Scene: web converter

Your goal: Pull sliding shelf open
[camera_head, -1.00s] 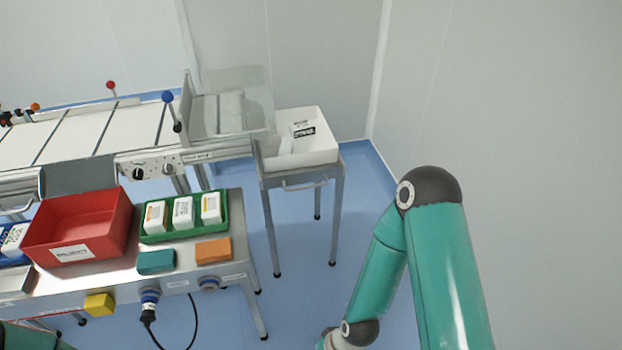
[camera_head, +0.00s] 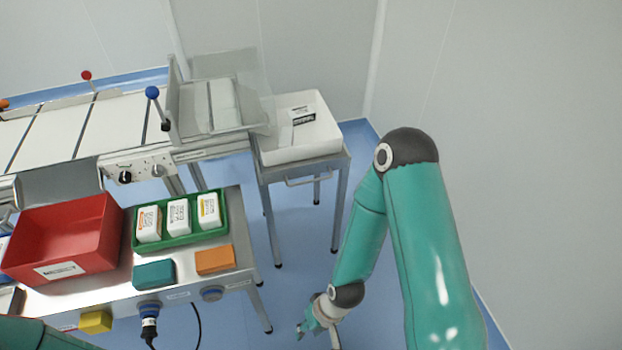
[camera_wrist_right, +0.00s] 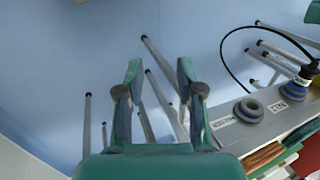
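The sliding shelf is the grey metal stand (camera_head: 263,176) at the conveyor's end, with a bar handle (camera_head: 315,177) on its front side. A white bin (camera_head: 300,153) sits on top of it. My right gripper (camera_head: 312,332) is low at the bottom of the head view, below and in front of the handle, well apart from it. In the right wrist view its two green fingers (camera_wrist_right: 160,90) stand apart with nothing between them. The handle cannot be made out in the wrist view. A piece of my left arm shows at the bottom left; its gripper is out of view.
A metal side table (camera_head: 240,256) holds a red bin (camera_head: 65,235), a green tray (camera_head: 180,240) with white boxes, and coloured blocks. A round connector (camera_head: 212,293) juts from its front. The conveyor (camera_head: 75,130) is behind. Blue floor (camera_head: 300,235) is free before the stand.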

